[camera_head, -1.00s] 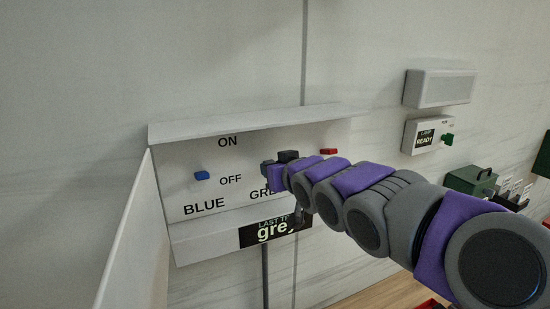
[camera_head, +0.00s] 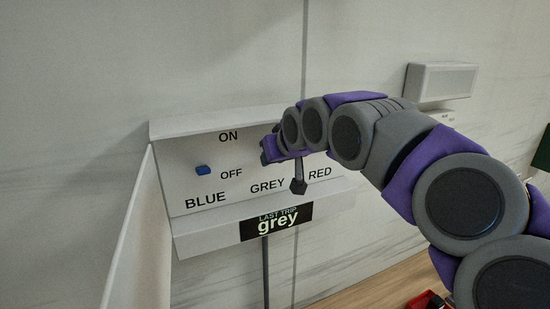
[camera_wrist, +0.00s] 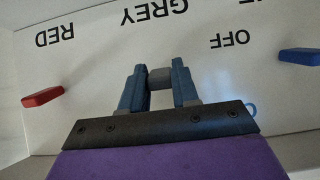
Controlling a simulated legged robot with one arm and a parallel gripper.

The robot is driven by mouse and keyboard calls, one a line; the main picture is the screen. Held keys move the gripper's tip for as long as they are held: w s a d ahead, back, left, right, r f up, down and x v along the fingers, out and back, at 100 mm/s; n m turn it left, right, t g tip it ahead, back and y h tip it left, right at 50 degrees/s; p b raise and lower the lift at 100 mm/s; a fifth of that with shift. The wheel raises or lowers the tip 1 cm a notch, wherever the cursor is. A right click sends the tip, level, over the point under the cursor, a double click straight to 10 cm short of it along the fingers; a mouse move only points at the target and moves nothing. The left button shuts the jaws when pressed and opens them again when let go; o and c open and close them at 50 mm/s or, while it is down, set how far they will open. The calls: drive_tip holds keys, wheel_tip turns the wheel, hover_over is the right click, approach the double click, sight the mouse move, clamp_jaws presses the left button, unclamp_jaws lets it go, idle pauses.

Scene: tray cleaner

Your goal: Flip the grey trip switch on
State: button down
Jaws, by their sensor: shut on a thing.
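The switch panel (camera_head: 185,190) is on the wall, with labels BLUE, GREY and RED and ON above OFF. My gripper (camera_head: 266,152) is at the panel above the GREY label. In the upside-down wrist view my gripper (camera_wrist: 159,82) has its blue fingers closed around the small grey trip switch (camera_wrist: 160,77), with the GREY label beyond it. The head view does not show the grey switch clearly, as my gripper covers it. I cannot tell its exact position between ON and OFF.
The blue switch (camera_head: 203,170) is left of my gripper, near OFF height. The red switch (camera_wrist: 43,97) shows in the wrist view; my arm hides it in the head view. A display (camera_head: 277,222) reads "LAST TRIP grey". A ledge overhangs the panel, and a side wall (camera_head: 130,235) stands left.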

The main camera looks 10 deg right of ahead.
drive_tip(key=shift+r, duration=0.3)
drive_tip(key=c, duration=1)
unclamp_jaws()
drive_tip(key=shift+w, duration=0.1)
drive_tip(key=shift+c, duration=0.2)
drive_tip(key=shift+o, duration=1)
drive_tip(key=shift+w+f, duration=0.2)
drive_tip(key=b+v, duration=0.3)
drive_tip(key=v, duration=1.4)
drive_tip(key=shift+s, duration=0.1)
